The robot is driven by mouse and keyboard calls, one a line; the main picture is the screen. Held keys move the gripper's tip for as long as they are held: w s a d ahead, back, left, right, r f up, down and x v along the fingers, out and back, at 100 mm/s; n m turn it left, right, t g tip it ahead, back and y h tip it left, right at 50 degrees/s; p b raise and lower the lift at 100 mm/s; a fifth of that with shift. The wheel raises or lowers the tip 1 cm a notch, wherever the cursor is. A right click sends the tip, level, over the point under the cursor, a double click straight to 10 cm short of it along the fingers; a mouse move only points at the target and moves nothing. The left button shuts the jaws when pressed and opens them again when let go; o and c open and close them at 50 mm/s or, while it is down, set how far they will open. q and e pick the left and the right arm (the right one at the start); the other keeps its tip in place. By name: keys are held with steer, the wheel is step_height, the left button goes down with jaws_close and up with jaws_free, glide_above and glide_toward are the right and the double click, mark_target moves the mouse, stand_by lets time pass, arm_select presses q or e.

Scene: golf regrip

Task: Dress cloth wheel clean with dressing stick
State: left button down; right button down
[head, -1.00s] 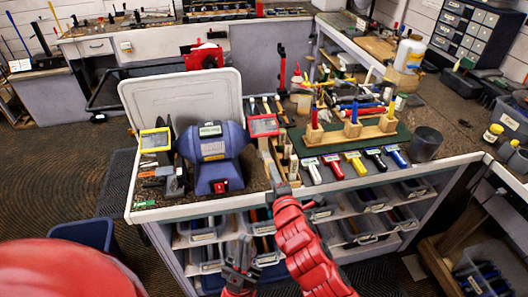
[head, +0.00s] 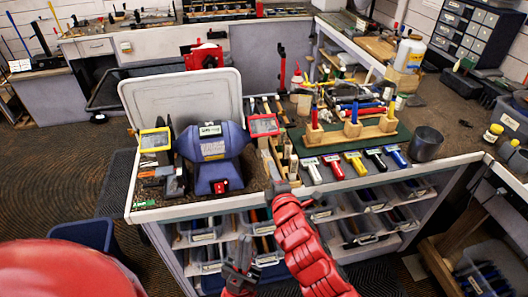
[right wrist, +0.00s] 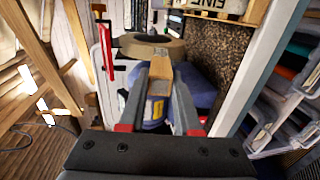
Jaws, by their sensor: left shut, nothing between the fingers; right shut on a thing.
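The blue bench machine (head: 212,148) stands on the left part of the bench, with a yellow-framed shield (head: 155,141) and a red-framed shield (head: 263,125). In the right wrist view a tan round wheel (right wrist: 140,45) is ahead of my right gripper (right wrist: 158,92). That gripper is shut on a tan stick, the dressing stick (right wrist: 160,70), whose far end overlaps the wheel's edge; I cannot tell whether they touch. In the head view my right gripper (head: 273,172) is at the bench's front edge, right of the machine. My left gripper (head: 240,262) is shut and empty, low before the shelves.
A wooden rack (head: 350,132) on a green mat and several coloured-handled brushes (head: 334,165) lie right of my right gripper. A dark cup (head: 426,143) stands beyond them. Shelves with bins (head: 205,230) are below the bench top. A grey lid (head: 190,95) stands behind the machine.

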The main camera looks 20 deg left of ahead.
steer(key=shift+w+d, duration=0.2)
steer(key=shift+d, duration=0.1)
stand_by(0.4)
steer(key=shift+s+a+b, duration=0.2)
steer(key=shift+a+b, duration=0.1)
steer(key=shift+b, duration=0.1)
stand_by(0.5)
steer(key=shift+w+d+r, duration=0.15)
steer(key=shift+w+d, duration=0.1)
steer(key=shift+d, duration=0.05)
stand_by(0.5)
steer(key=shift+s+a+b, duration=0.15)
steer(key=shift+a+b, duration=0.15)
steer(key=shift+a, duration=0.1)
stand_by(0.4)
steer(key=shift+s, duration=0.1)
steer(key=shift+f+v, duration=0.15)
steer(key=shift+v, duration=0.7)
steer(key=shift+f+v, duration=0.15)
steer(key=shift+v, duration=0.7)
